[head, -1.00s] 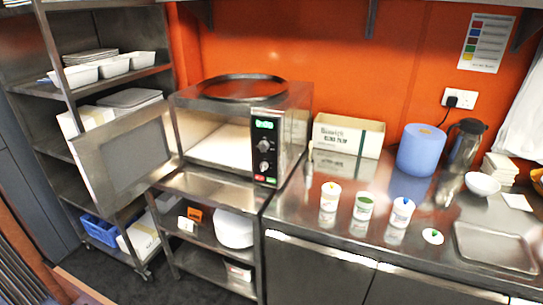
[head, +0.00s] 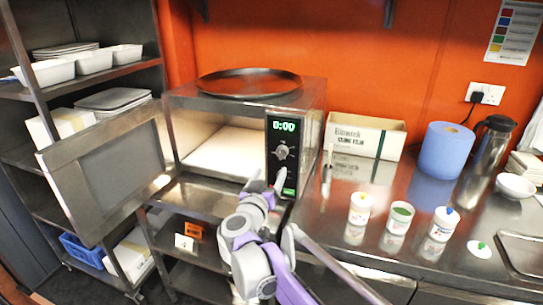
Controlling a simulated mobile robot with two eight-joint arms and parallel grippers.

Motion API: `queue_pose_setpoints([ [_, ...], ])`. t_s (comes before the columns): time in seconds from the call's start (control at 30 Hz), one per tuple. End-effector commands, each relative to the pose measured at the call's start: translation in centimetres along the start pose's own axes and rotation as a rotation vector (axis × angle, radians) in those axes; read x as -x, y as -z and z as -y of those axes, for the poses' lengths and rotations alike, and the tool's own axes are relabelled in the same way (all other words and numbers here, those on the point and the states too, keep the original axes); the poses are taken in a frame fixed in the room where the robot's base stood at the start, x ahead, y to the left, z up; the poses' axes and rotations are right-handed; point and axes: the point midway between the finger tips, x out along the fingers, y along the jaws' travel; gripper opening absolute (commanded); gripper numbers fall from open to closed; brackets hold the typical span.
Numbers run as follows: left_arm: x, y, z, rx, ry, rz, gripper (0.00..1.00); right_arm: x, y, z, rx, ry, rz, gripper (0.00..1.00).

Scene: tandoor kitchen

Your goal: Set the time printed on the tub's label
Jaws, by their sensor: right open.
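The microwave (head: 296,112) stands on a steel bench with its door (head: 108,175) swung open to the left. Its cavity looks empty. Its display (head: 284,127) reads 0:00, and a dial (head: 281,152) sits below it. A green button (head: 290,187) shows at the panel's foot. My right gripper (head: 266,183) is open and empty, in front of the panel's lower part; I cannot tell whether it touches. My left gripper is out of view.
A round dark tray (head: 249,83) lies on the microwave. A carton (head: 362,137), a blue roll (head: 447,152) and a steel flask (head: 489,150) stand behind the tubs. A white lid (head: 480,250) with a green mark lies right of them. A colour chart (head: 512,33) hangs on the wall.

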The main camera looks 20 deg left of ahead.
Motion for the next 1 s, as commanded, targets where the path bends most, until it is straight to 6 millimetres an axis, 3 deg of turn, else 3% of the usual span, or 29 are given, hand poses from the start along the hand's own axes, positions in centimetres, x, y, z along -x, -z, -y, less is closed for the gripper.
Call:
queue_pose_setpoints([
  [0.6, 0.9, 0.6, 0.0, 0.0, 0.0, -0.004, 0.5, -9.6, 0.1, -0.1, 0.002, -0.004, 0.001, 0.77],
  [1.0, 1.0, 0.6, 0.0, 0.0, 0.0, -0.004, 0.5, -10.7, 0.0, -0.1, 0.001, -0.003, 0.001, 0.77],
])
